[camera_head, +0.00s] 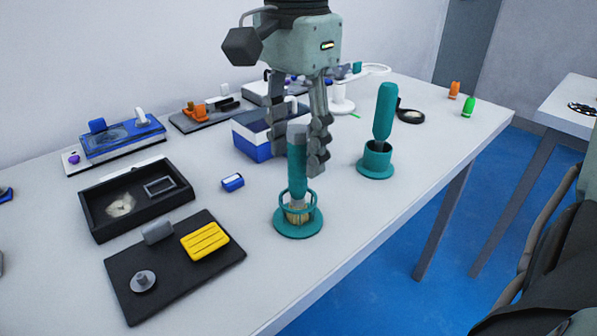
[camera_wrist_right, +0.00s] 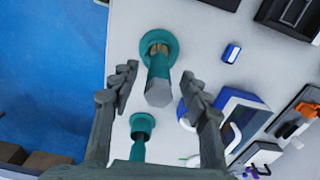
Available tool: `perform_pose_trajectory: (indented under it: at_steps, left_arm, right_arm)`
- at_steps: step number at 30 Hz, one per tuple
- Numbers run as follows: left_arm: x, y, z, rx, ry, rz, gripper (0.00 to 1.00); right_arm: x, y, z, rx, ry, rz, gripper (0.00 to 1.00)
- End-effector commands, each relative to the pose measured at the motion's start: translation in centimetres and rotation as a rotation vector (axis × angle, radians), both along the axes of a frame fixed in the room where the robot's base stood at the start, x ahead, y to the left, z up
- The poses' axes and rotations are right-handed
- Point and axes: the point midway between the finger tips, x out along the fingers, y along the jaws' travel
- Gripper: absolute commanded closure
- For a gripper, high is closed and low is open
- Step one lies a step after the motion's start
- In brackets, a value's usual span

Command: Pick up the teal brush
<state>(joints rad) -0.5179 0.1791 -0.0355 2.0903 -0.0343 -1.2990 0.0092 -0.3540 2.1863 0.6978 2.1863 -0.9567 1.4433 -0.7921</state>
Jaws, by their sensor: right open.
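A teal brush (camera_head: 298,172) with a grey end stands upright, bristles down, in a round teal holder (camera_head: 298,228) near the table's front edge. A second teal brush (camera_head: 384,112) stands in a teal cup (camera_head: 376,163) farther right. In the right wrist view, this brush (camera_wrist_right: 159,82) shows between the fingertips (camera_wrist_right: 159,74), with visible gaps on both sides. The second brush (camera_wrist_right: 138,150) is partly cut off below. My left gripper is not in view.
A blue and white box (camera_head: 252,138) stands close behind the gripper. A small blue block (camera_head: 232,183), a black tray (camera_head: 100,225) and a black board with a yellow block (camera_head: 205,241) lie left. Orange and green pieces (camera_head: 468,107) stand at far right.

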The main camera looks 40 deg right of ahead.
Motion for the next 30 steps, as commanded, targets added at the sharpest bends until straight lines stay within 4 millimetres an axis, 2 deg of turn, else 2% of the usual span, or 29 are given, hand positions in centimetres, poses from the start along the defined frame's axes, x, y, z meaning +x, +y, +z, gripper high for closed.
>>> perform_pose_trajectory:
  at_steps: [3,6,14,25,26,30]
  left_arm:
    - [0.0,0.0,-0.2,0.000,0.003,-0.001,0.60]
    - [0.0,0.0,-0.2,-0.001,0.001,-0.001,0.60]
    - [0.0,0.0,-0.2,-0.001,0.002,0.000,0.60]
    - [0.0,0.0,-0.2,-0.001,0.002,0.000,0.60]
    - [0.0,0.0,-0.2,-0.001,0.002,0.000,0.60]
    - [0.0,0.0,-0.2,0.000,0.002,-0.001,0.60]
  right_arm:
    - [-0.3,-0.1,-2.0,0.001,0.005,0.000,0.54]
    - [-0.2,-0.1,-3.0,0.003,0.002,-0.002,0.54]
    - [-0.2,-0.1,-3.3,0.002,-0.001,-0.004,0.54]
    - [-0.2,-0.1,-3.3,0.002,-0.001,-0.003,0.97]
    - [-0.2,-0.1,-3.3,0.002,-0.001,-0.003,1.00]
    - [-0.2,-0.1,-3.3,0.002,-0.001,-0.003,1.00]
